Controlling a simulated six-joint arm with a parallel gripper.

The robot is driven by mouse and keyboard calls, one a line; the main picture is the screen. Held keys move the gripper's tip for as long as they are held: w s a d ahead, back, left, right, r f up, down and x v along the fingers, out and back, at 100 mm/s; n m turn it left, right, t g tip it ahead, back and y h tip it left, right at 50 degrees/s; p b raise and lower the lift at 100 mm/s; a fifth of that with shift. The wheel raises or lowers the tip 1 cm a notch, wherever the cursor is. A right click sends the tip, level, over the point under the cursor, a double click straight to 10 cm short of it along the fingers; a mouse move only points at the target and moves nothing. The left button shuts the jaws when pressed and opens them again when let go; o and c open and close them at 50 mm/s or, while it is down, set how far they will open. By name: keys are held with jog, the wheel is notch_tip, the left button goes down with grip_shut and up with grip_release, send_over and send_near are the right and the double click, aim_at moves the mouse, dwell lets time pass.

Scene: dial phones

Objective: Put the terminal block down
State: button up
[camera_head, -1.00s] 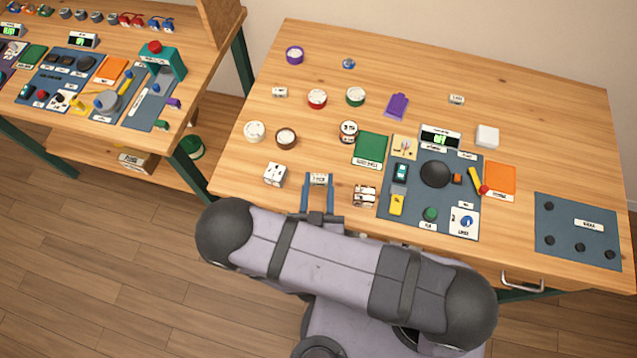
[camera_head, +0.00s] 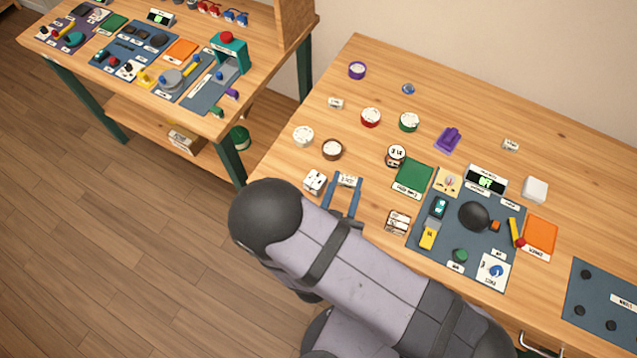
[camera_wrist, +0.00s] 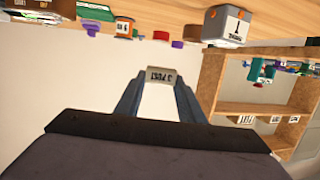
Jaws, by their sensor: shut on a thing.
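The terminal block, a small pale block marked "3 POST" in the wrist view (camera_wrist: 160,76), is pinched between the two blue-grey fingertips of my gripper (camera_head: 345,185). It also shows in the head view (camera_head: 347,180), over the front left part of the wooden bench (camera_head: 290,160). The wrist view shows clear space around the block, with the pale wall behind it. I cannot tell its height above the bench. My gripper is shut on it, just right of a white cube with dark marks (camera_head: 315,182).
A two-part pale block (camera_head: 397,221) lies right of my gripper, and a green card (camera_head: 413,177) beyond it. A brown-rimmed round part (camera_head: 332,149) and a white one (camera_head: 303,135) stand behind the cube. A blue-grey panel (camera_head: 461,247) carries several parts. Another bench stands left.

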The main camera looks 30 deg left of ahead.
notch_tip(320, 180, up, 4)
jog(key=b, duration=0.5)
send_over(314, 186)
jog(key=w+d, duration=0.1)
jog(key=d, duration=0.2)
jog(key=shift+s+a+r+n+g+y+b, duration=0.1)
jog(key=shift+s+a+r+n+g+y, duration=0.1)
jog(key=shift+a+n+y, duration=0.3)
jog(key=shift+s+a+r+n+g+y+b, duration=0.1)
jog(key=shift+s+a+r+n+g+y, duration=0.15)
jog(key=shift+a+y, duration=0.25)
jog(key=shift+s+a+r+n+g+y+b, duration=0.1)
jog(key=shift+a+r+n+y, duration=0.05)
jog(key=shift+a+n+y, duration=0.4)
jog(key=shift+f+p, duration=0.5)
jog(key=shift+f, duration=4.5)
jog(key=shift+f, duration=0.15)
jog(key=o, duration=1)
